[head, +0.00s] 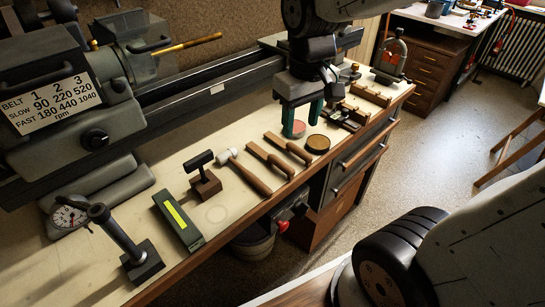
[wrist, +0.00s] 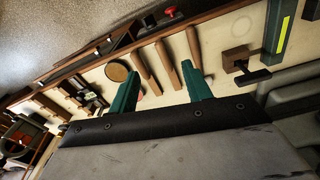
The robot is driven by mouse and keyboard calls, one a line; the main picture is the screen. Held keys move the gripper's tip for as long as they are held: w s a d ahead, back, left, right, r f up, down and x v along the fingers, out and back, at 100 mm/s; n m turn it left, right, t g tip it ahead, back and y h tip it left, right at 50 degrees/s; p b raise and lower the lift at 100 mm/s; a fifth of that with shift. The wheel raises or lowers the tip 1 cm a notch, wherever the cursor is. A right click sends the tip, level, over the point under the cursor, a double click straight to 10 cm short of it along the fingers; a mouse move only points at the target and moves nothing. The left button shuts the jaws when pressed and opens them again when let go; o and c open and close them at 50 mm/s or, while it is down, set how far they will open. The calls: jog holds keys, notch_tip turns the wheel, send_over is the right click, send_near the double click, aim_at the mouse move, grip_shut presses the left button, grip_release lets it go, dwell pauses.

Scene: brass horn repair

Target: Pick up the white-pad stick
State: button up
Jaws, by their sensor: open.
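My gripper (head: 302,116) is open and empty, its two green fingers pointing down over the bench; the fingers also show in the wrist view (wrist: 160,84). Two brown wooden sticks (head: 270,160) (head: 287,148) lie side by side on the bench, in front of and left of the gripper. In the wrist view they show beyond the fingertips (wrist: 145,67) (wrist: 168,65). No white pad is clearly visible on either, so I cannot tell which is the white-pad stick. A mallet (head: 250,176) with a pale head lies left of them.
A pink-topped round tin (head: 295,128) stands close by the fingers, with a brown-topped tin (head: 318,144) beside it. A block with a black T-handle (head: 204,178), a green box (head: 178,220) and a dial gauge stand (head: 137,255) are to the left. The lathe (head: 190,85) lines the back.

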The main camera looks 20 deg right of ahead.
jog(key=n, duration=0.2)
send_near(268, 153)
jog(key=shift+s+a+f+g, duration=0.1)
jog(key=shift+s+f+g, duration=0.2)
jog(key=shift+s, duration=0.25)
jog(key=f, duration=0.7)
jog(key=shift+a+f, duration=0.25)
jog(key=shift+f, duration=0.15)
grip_shut()
